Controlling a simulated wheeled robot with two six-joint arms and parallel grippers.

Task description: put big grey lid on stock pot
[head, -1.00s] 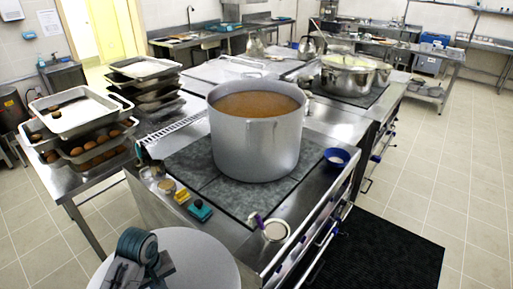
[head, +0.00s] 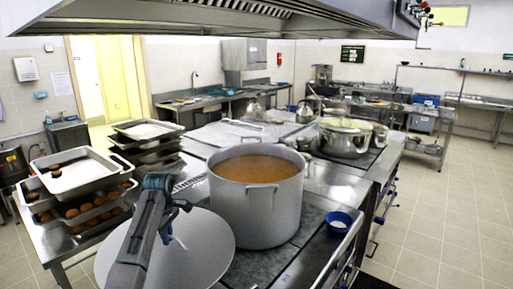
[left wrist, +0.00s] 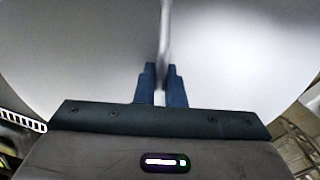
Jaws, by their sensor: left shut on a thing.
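The big grey lid (head: 195,256) is a wide pale disc at the front left of the stock pot in the head view. My left gripper (head: 174,208) is above it, shut on its handle. In the left wrist view the gripper (left wrist: 161,82) has both fingers around the thin upright handle (left wrist: 165,38), and the lid (left wrist: 75,60) fills most of the picture. The stock pot (head: 258,212) stands open and upright on the stove, full of brown soup (head: 255,168). The lid overlaps the pot's lower left side in the picture. My right gripper is not in view.
Stacked trays (head: 75,180) with round brown food stand on the left. A small blue-rimmed bowl (head: 339,221) is right of the pot. Another large pot (head: 345,138) stands behind. A hood (head: 230,18) hangs overhead. Tiled floor is clear at right.

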